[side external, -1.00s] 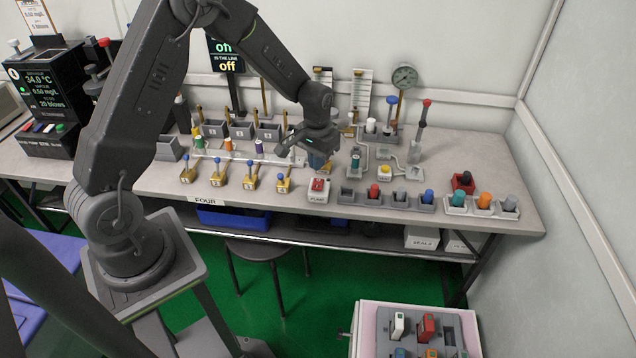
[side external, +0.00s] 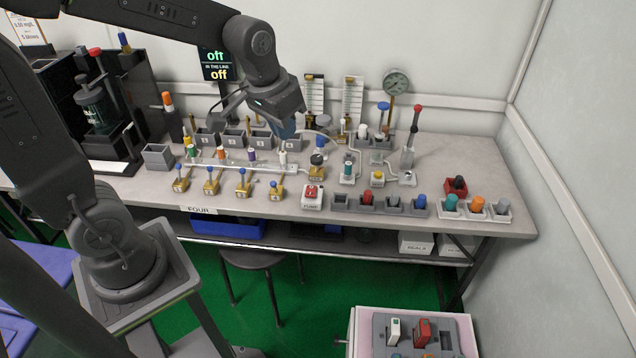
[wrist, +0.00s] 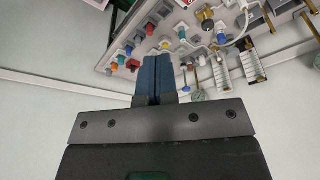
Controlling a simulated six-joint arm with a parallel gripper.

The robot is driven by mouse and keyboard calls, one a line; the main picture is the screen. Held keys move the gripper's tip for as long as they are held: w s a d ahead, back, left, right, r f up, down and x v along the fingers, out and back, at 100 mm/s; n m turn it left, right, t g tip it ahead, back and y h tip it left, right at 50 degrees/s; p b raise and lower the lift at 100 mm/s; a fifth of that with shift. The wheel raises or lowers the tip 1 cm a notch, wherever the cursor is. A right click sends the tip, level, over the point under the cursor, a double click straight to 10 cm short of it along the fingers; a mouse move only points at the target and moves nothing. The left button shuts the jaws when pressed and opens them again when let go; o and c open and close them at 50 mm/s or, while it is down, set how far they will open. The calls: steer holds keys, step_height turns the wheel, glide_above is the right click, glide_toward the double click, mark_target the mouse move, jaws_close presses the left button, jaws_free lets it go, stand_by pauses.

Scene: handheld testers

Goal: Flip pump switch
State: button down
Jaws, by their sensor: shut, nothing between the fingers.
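The pump switch (side external: 313,197) is a small white box with a red rocker on top. It sits near the front edge of the bench in the side view. The rocker's position is too small to tell. My gripper (side external: 286,130) is above and behind the switch, up and to its left in the picture, and touches nothing. Its blue fingers (wrist: 158,78) are together and empty in the wrist view.
Several brass valves with blue knobs (side external: 242,184) stand left of the switch. A row of grey holders with colored plugs (side external: 393,205) stands to its right. A brass fitting with a black knob (side external: 317,168) is just behind it. A pressure gauge (side external: 397,83) stands at the back.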

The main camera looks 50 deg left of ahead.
steer(key=s+d+r+t, duration=0.1)
steer(key=s+r, duration=0.1)
steer(key=s, duration=0.4)
steer(key=s+d+r+m+t, duration=0.1)
steer(key=s+d+r, duration=0.1)
steer(key=s, duration=0.4)
steer(key=shift+s+d+r, duration=0.15)
steer(key=shift+s+r, duration=0.15)
steer(key=w+a+f+n+g, duration=0.2)
steer(key=w+a+n+g, duration=0.15)
steer(key=w+n, duration=0.9)
steer(key=w+a+f+n+g, duration=0.1)
steer(key=w+a+f+n, duration=0.3)
steer(key=w+f+n, duration=0.2)
steer(key=w+a+f+n+g+h, duration=0.1)
steer(key=w+a+f+n+g, duration=0.1)
steer(key=w+f+n, duration=0.4)
step_height(320, 180, down, 3)
steer(key=shift+a+r+n+h, duration=0.2)
steer(key=shift+a+n+h, duration=0.1)
steer(key=shift+a+n, duration=0.7)
